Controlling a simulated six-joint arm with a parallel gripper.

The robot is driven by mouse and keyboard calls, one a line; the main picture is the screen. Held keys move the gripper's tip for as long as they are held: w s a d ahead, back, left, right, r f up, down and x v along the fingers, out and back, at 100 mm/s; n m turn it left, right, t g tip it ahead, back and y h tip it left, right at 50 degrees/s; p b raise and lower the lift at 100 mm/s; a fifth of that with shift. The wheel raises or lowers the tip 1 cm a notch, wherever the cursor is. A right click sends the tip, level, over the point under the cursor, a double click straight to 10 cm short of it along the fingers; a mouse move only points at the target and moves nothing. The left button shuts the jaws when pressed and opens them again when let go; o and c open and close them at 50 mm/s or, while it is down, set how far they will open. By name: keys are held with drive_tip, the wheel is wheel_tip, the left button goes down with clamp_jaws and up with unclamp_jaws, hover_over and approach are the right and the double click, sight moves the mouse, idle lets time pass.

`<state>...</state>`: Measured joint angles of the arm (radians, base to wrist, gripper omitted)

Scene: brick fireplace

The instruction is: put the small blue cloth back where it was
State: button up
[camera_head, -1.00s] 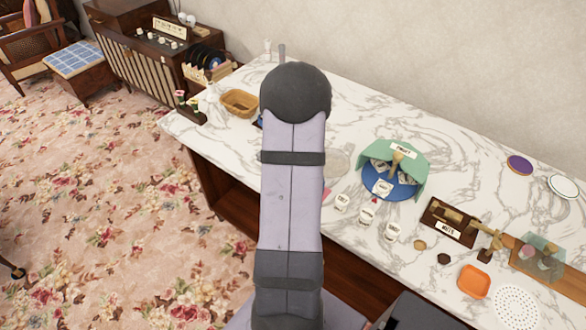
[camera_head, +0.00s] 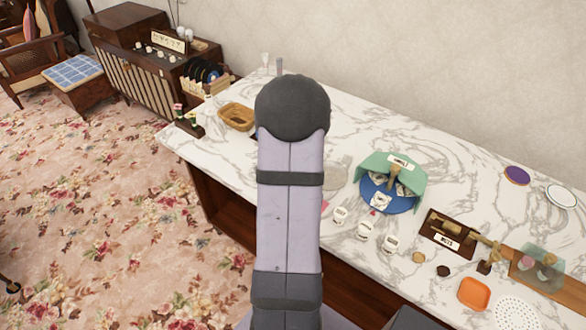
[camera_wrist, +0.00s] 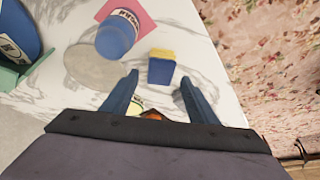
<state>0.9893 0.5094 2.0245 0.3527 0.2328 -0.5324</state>
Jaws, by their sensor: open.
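I cannot pick out a small blue cloth for certain. A sliver of something dark blue shows beside my arm in the head view, too little to identify. My gripper (camera_wrist: 158,77) is open in the wrist view, its two fingers apart over the marble counter (camera_wrist: 205,60), with nothing held between them. A small blue box with a yellow top (camera_wrist: 161,68) stands just beyond the fingertips. A yellowish and an orange thing show partly between the finger bases. In the head view my arm hides the gripper and the counter behind it.
A blue labelled cylinder (camera_wrist: 117,35) is by a pink square (camera_wrist: 141,17) and a grey disc (camera_wrist: 95,68). A wicker basket (camera_head: 236,116) is left of my arm. A blue round tray (camera_head: 381,203) with a green screen (camera_head: 415,175) and several white cups stand right.

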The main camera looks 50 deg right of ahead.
drive_tip(key=v, duration=0.9)
drive_tip(key=shift+r, duration=0.3)
drive_tip(key=shift+s+a, duration=0.1)
drive_tip(key=shift+a, duration=0.1)
drive_tip(key=w+a+f+n+y, duration=0.1)
drive_tip(key=w+a+n, duration=0.1)
drive_tip(key=a, duration=0.8)
drive_tip(key=w+a+f+n+y, duration=0.1)
drive_tip(key=w+a+n+y, duration=0.15)
drive_tip(key=a, duration=0.75)
drive_tip(key=s+a+f+n+g, duration=0.1)
drive_tip(key=s+a+n+g, duration=0.2)
drive_tip(key=s+a, duration=0.4)
drive_tip(key=a+n, duration=0.1)
drive_tip(key=a, duration=0.7)
drive_tip(key=shift+s+a, duration=0.3)
drive_tip(key=shift+f+n, duration=0.15)
drive_tip(key=shift+n, duration=0.1)
